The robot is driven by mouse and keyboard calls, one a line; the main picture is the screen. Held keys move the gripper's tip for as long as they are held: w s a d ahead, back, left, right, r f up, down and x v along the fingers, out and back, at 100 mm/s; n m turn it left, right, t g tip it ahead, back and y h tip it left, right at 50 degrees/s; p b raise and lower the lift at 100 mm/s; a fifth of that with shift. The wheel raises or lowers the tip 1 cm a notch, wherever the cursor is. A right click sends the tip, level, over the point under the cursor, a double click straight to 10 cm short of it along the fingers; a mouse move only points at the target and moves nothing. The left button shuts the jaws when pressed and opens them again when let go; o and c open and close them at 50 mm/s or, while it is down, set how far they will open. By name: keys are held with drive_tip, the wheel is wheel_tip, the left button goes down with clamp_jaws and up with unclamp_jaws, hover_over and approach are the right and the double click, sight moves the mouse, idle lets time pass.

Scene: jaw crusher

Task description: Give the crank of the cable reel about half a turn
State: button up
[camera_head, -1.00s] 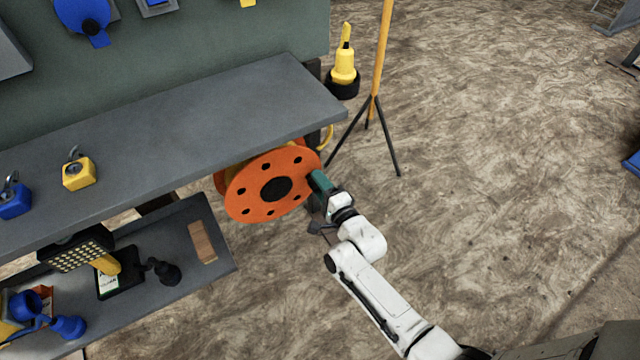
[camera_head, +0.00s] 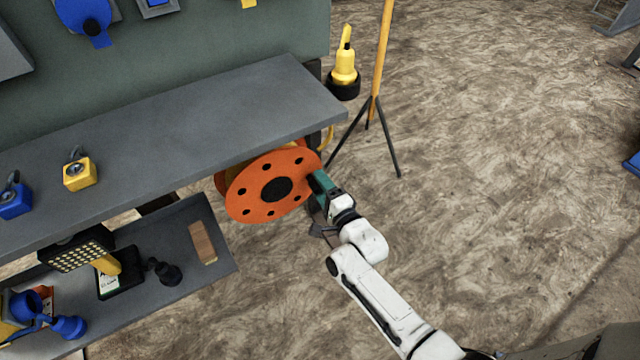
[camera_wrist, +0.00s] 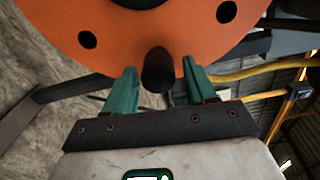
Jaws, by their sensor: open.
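The cable reel (camera_head: 250,202) is an orange disc with dark holes and a dark hub, under the front edge of the grey bench. In the wrist view the orange disc (camera_wrist: 190,30) fills the top. The crank's dark round handle (camera_wrist: 158,72) sticks out near the disc's rim, and its end faces the camera. My gripper (camera_wrist: 158,90) is open, with one green finger on each side of the handle and a visible gap on both sides. In the head view my gripper (camera_head: 318,184) is at the reel's right edge, where it hides the handle.
The grey bench top (camera_head: 180,150) overhangs the reel, with a lower shelf (camera_head: 215,250) to its left. A yellow tripod pole (camera_head: 378,100) and a yellow and black tool (camera_head: 344,75) stand behind. A yellow cable (camera_wrist: 260,70) runs right of my gripper. The floor at right is open.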

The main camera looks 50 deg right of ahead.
drive_tip(key=p+v, duration=0.2)
drive_tip(key=v, duration=0.8)
drive_tip(key=shift+s, duration=0.15)
drive_tip(key=s+a+f+n+g+y, duration=0.15)
drive_tip(key=a+n+g+y, duration=0.5)
drive_tip(key=n, duration=0.65)
drive_tip(key=s+a+r+n+g+h, duration=0.1)
drive_tip(key=s+r+n+g, duration=0.3)
drive_tip(key=s, duration=0.4)
drive_tip(key=s+a+r+n+g+h, duration=0.1)
drive_tip(key=s+r+n+g, duration=0.1)
drive_tip(key=s+n+g, duration=0.5)
wheel_tip(320, 180, up, 25)
drive_tip(key=m+t+p, duration=0.1)
drive_tip(key=m+p, duration=0.1)
drive_tip(key=p, duration=2.3)
drive_tip(key=shift+s, duration=0.35)
drive_tip(key=shift+d+f, duration=0.1)
drive_tip(key=shift+f, duration=0.1)
